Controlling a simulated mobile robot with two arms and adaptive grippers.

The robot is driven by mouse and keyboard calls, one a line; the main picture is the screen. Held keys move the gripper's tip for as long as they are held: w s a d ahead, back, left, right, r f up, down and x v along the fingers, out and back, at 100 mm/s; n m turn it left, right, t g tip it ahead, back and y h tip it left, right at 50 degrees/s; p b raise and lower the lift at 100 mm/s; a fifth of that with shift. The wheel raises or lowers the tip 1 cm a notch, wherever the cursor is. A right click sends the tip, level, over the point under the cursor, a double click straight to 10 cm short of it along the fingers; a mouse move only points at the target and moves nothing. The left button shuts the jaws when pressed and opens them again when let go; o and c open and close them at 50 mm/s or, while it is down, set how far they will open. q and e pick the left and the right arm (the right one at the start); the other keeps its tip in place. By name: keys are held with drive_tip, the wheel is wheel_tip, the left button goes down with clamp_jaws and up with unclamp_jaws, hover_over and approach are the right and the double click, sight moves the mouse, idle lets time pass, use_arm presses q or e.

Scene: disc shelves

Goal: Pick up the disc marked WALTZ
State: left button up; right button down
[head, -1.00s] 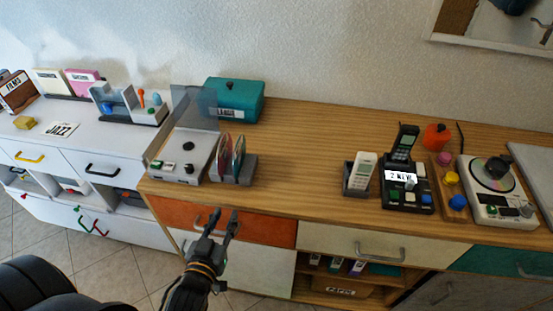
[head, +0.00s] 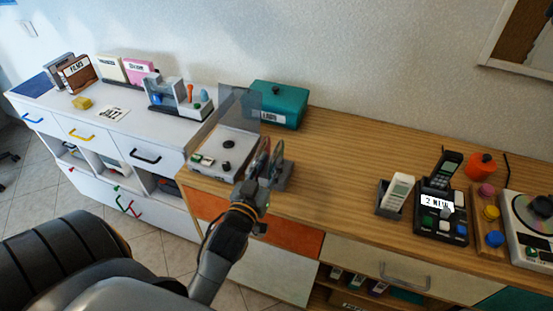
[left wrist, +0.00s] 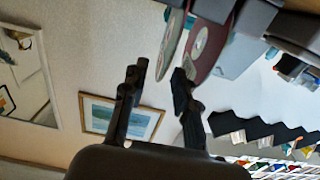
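My left gripper (head: 264,168) is at the disc rack (head: 284,178) on the wooden cabinet and hides most of the discs in the head view. In the left wrist view the gripper (left wrist: 160,76) is open. A pale, green-edged disc (left wrist: 170,45) has its edge in line with the gap between the fingers; I cannot tell whether they touch it. A dark red disc (left wrist: 212,42) stands beside it, to the right, past the right finger. No lettering on the discs is readable, so I cannot tell which is marked WALTZ. My right gripper is not in view.
A player with a clear raised lid (head: 232,140) stands left of the rack, and a teal box (head: 278,103) behind it. Bare wood lies between rack and phone.

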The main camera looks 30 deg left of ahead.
sight(273, 157)
use_arm(q)
drive_tip(key=p+x, duration=0.1)
drive_tip(key=x, duration=0.3)
drive_tip(key=shift+w+a+f, duration=0.1)
drive_tip(key=shift+w+f, duration=0.05)
drive_tip(key=shift+w, duration=0.1)
drive_tip(key=shift+s, duration=0.1)
clamp_jaws()
